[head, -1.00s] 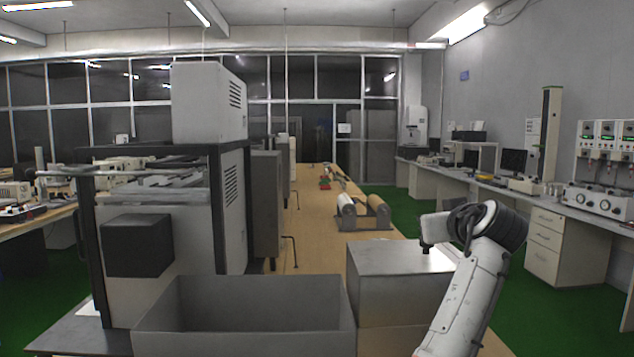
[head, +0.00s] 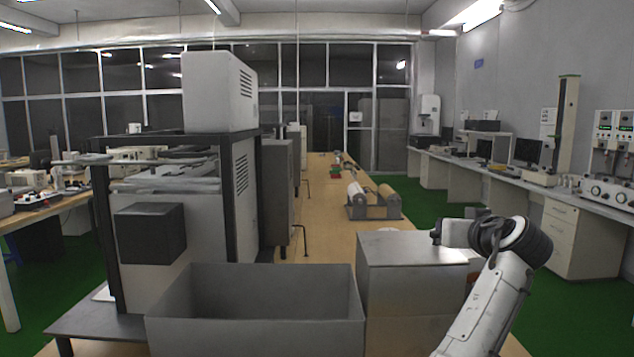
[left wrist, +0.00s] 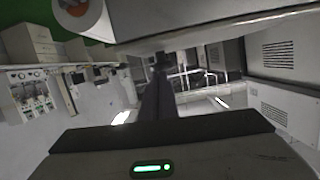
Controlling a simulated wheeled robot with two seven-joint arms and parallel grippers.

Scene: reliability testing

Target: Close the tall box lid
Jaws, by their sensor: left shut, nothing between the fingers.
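A tall grey box (head: 408,285) stands right of centre in the head view, with a flat, level top. Whether this top is a separate lid is unclear. My right arm comes in from the lower right, and its end (head: 437,238) is at the far right of that top; contact and the fingers cannot be made out. My left gripper is not in the head view. In the left wrist view its dark fingers (left wrist: 157,98) are shut and empty, close to a pale grey panel edge (left wrist: 215,28). Which object that panel belongs to is unclear.
A wide open-topped grey box (head: 255,335) stands left of the tall box. A large machine (head: 165,260) stands behind it on the left. A stand with rollers (head: 373,211) sits farther back on the wooden table (head: 325,222). The green floor lies to the right.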

